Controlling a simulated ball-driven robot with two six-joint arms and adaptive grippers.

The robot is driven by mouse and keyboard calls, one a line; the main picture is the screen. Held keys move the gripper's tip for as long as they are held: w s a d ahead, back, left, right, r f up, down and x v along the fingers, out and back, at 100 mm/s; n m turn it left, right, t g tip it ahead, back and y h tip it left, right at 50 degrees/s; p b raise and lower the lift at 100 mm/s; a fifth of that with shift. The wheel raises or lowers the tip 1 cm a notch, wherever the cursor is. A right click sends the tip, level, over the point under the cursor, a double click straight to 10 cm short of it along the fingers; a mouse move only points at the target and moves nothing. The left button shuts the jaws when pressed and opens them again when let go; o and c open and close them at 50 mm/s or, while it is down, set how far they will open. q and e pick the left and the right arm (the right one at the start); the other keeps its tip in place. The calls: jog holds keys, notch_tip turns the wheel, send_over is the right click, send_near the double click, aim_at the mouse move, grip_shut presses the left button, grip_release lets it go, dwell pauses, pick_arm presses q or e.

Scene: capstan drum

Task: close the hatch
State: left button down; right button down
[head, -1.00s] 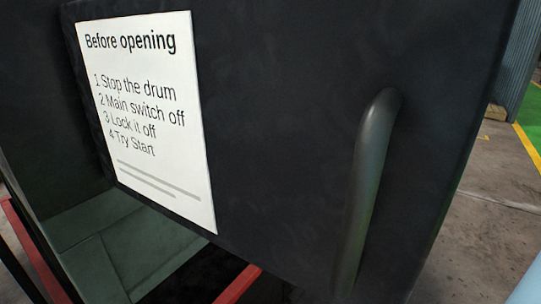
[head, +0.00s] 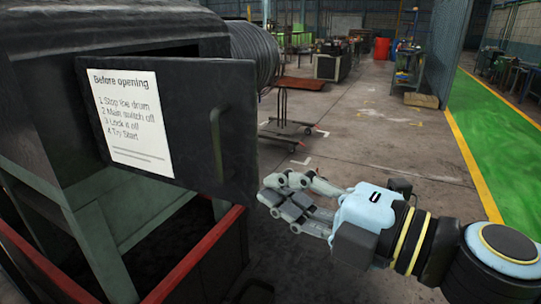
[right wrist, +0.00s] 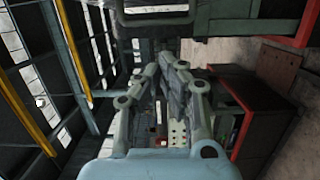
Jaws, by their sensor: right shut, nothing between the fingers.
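The hatch (head: 193,160) is a dark panel with a white "Before opening" sign (head: 130,122) and a grey bar handle (head: 219,142) near its right edge. It stands ajar, swung out from the dark machine housing (head: 70,75), with a dark gap showing behind its top edge. My right gripper (head: 272,195) is just right of the hatch's lower right edge, shut and empty. I cannot tell whether it touches the panel. Its fingers also show in the right wrist view (right wrist: 165,68). My left gripper is not in view.
A red-edged frame (head: 195,262) lies below the hatch. A wheeled stand (head: 290,130) is on the floor behind the gripper. Open concrete floor (head: 390,150) and a green walkway (head: 490,125) lie to the right. Workbenches stand far back.

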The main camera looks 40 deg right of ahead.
aim_at(239, 148)
jog(key=w+p, duration=0.2)
jog(key=w, duration=0.1)
jog(key=w+p, duration=0.2)
jog(key=w, duration=0.2)
jog(key=w+d+p, duration=0.1)
jog(key=w+p, duration=0.1)
jog(key=w, duration=0.2)
jog(key=shift+w+r+p, duration=0.1)
jog(key=shift+r+p, duration=0.25)
jog(key=shift+p, duration=0.05)
jog(key=shift+w+d, duration=0.15)
jog(key=shift+d, duration=0.2)
jog(key=shift+w+d, duration=0.1)
